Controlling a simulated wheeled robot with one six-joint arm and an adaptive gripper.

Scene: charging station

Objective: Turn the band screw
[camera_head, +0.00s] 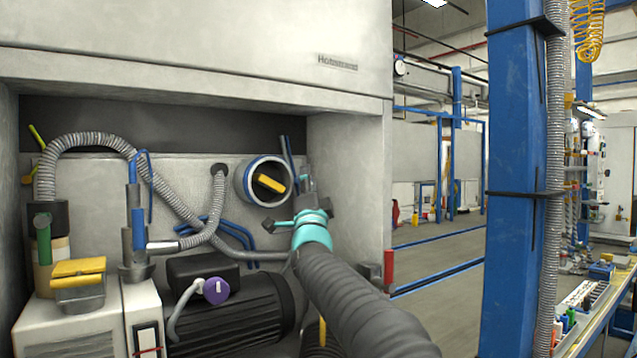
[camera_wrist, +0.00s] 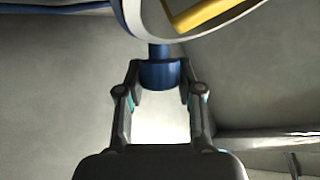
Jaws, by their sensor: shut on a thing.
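The band screw (camera_wrist: 160,74) shows in the wrist view as a short blue cylinder on a narrower blue stem. The stem joins the underside of a round collar (camera_wrist: 133,14), blue outside and pale at the rim. My gripper (camera_wrist: 160,76) is shut on the blue cylinder, one fingertip on each side. In the head view the collar (camera_head: 243,181) is on the back panel of the recess, with a yellow handle (camera_head: 270,183) across its dark middle. My wrist is just to its right. The screw is hard to make out there.
Ribbed hoses (camera_head: 92,140) loop across the recess left of the collar. Below are a black motor (camera_head: 240,315), a purple knob (camera_head: 216,290) and a yellow-topped box (camera_head: 78,268). The recess's right wall (camera_head: 345,190) stands close to my arm. Open floor lies beyond.

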